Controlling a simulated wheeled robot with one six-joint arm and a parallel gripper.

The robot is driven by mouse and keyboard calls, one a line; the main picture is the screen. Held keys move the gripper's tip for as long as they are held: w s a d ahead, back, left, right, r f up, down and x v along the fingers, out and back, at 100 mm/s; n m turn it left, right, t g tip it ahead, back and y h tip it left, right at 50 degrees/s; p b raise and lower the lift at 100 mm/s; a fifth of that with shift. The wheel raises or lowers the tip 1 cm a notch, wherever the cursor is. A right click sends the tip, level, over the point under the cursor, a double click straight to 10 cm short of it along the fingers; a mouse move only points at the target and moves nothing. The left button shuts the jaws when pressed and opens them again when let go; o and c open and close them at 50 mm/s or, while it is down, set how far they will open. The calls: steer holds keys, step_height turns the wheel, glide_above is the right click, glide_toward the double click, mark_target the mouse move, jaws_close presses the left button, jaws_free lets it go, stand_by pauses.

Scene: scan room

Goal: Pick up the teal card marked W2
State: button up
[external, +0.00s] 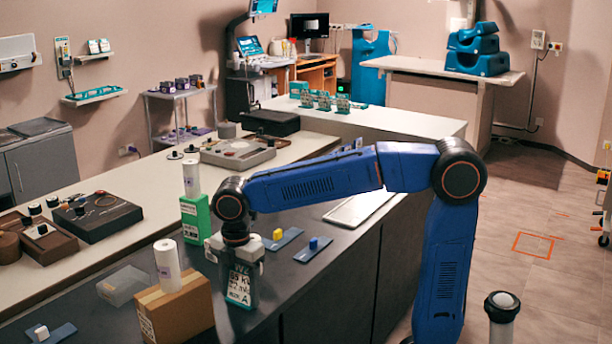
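A dark teal card (240,286) with white lettering, which appears to start with W2, is upright directly below my gripper (236,250) at the front of the dark counter. The gripper points down over the card's top edge and overlaps it in the picture. Its fingertips are not clear, so I cannot tell whether they are closed on the card. I also cannot tell whether the card's lower edge touches the counter.
A cardboard box (176,312) with a white roll (167,266) stands left of the card, and a green box (195,218) behind it. Blue trays with a yellow block (277,235) and a blue block (313,243) lie to the right. Small teal-edged cards (323,101) stand farther back.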

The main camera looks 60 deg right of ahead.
steer(key=shift+c, duration=1.4)
